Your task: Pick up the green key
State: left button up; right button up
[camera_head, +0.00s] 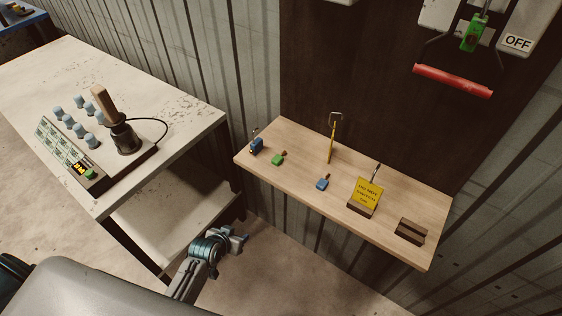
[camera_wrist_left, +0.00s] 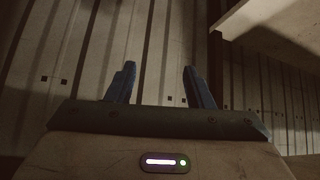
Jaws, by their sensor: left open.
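A small green key (camera_head: 278,160) lies on the wooden shelf (camera_head: 300,150), toward its left end in the head view. It has a green body and a darker tip pointing up and right. My left gripper (camera_head: 243,238) is below and in front of the shelf's left end, well apart from the key. In the left wrist view the two fingers of my left gripper (camera_wrist_left: 159,88) are spread with nothing between them. The key does not show in the left wrist view. My right gripper is not in view.
A workbench (camera_head: 180,110) with a joystick box stands left. A switch panel with a red handle (camera_head: 452,81) is above right.

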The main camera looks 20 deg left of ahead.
pick_arm(q)
jog(key=w+d+r+m+t+h, duration=0.1)
jog(key=w+r, duration=0.1)
jog(key=r, duration=0.5)
jog(key=w+d+r+t, duration=0.1)
jog(key=w+d+r, duration=0.1)
jog(key=r, duration=0.6)
jog(key=m+t+h+b, duration=0.1)
jog(key=m+t+h, duration=0.1)
jog(key=h, duration=0.1)
send_near(276, 159)
jog(key=shift+p+x, duration=0.35)
jog(key=shift+x, duration=0.75)
jog(key=p+x, duration=0.1)
jog(key=x, duration=0.4)
jog(key=shift+w+d+f+p, duration=0.1)
jog(key=shift+d+f+p, duration=0.1)
jog(key=shift+p, duration=0.1)
jog(key=shift+w, duration=0.15)
jog(key=shift+t, duration=0.3)
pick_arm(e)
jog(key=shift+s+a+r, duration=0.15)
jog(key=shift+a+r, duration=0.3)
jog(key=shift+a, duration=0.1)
pick_arm(q)
grip_shut()
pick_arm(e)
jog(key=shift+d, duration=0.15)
